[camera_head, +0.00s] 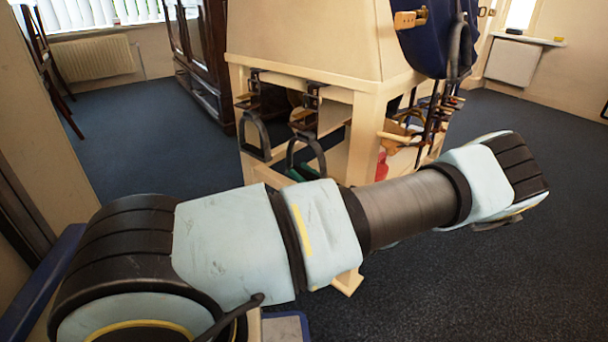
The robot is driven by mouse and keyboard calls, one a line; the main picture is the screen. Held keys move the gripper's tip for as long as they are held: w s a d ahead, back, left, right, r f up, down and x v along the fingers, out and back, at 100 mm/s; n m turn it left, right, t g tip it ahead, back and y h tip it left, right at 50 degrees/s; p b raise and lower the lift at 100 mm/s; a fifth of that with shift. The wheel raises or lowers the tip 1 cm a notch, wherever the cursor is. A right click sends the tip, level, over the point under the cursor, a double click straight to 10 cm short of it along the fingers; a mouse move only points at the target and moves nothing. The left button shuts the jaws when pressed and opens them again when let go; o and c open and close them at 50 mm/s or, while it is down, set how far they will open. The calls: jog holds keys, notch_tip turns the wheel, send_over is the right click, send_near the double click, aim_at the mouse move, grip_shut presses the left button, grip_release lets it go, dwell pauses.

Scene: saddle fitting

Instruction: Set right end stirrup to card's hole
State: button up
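Two dark stirrups hang on straps at the front of a cream wooden stand (361,140). The left stirrup (257,154) hangs clear in front of the stand's opening. The right one of this pair (290,153) is partly hidden at its lower end by my arm. Another dark loop (454,52), perhaps a stirrup, hangs against a dark blue saddle-like piece (424,45) at the stand's upper right. I cannot make out a card or its hole. My gripper is not in view; my arm crosses the foreground from lower left to right.
Several straps and wooden pieces hang on the stand's right side (418,128). A dark cabinet (197,52) stands behind at left, with a radiator (95,58) beyond. A chair (42,50) is at far left. Dark carpet (540,185) is open at right.

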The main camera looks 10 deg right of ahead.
jog(key=o, duration=0.3)
jog(key=shift+o, duration=0.2)
jog(key=p+v, duration=0.2)
jog(key=v, duration=0.8)
jog(key=shift+s+d+f, duration=0.15)
jog(key=shift+s+d, duration=0.1)
dwell(0.4)
